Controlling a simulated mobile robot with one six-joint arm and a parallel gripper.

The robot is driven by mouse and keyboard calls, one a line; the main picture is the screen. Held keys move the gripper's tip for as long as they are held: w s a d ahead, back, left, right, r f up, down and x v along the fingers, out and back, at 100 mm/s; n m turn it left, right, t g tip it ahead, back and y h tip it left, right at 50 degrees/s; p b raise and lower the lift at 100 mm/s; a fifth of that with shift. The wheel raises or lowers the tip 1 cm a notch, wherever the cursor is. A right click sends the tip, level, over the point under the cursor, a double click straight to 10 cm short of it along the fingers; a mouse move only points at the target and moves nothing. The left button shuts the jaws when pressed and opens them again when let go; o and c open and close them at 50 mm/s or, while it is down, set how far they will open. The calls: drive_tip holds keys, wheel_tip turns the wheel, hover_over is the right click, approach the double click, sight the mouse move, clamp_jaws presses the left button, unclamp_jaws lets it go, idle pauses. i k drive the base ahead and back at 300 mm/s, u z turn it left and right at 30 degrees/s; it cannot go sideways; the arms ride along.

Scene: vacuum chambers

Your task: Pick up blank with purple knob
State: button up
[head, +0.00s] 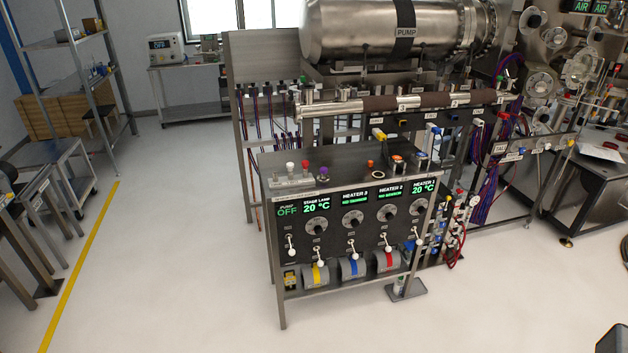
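The blank with the purple knob (323,172) stands on the metal top of the control bench (345,160), near its front edge and left of centre. It looks small from here, and only its purple knob shows clearly, with a darker part below it. Other small pieces stand to its left, with a red knob (305,164) and a white knob (290,166). An orange-red knob (370,163) stands to its right.
The bench front carries displays, dials and white-tipped levers. Black and orange items (398,162) sit on the bench top's right. A large metal pump (380,35) and piping stand behind. The pale floor (170,270) is clear left of the bench. Shelves and carts line the left side.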

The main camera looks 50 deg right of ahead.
sight(323, 178)
drive_tip(key=z, duration=0.15)
drive_tip(key=i, duration=0.9)
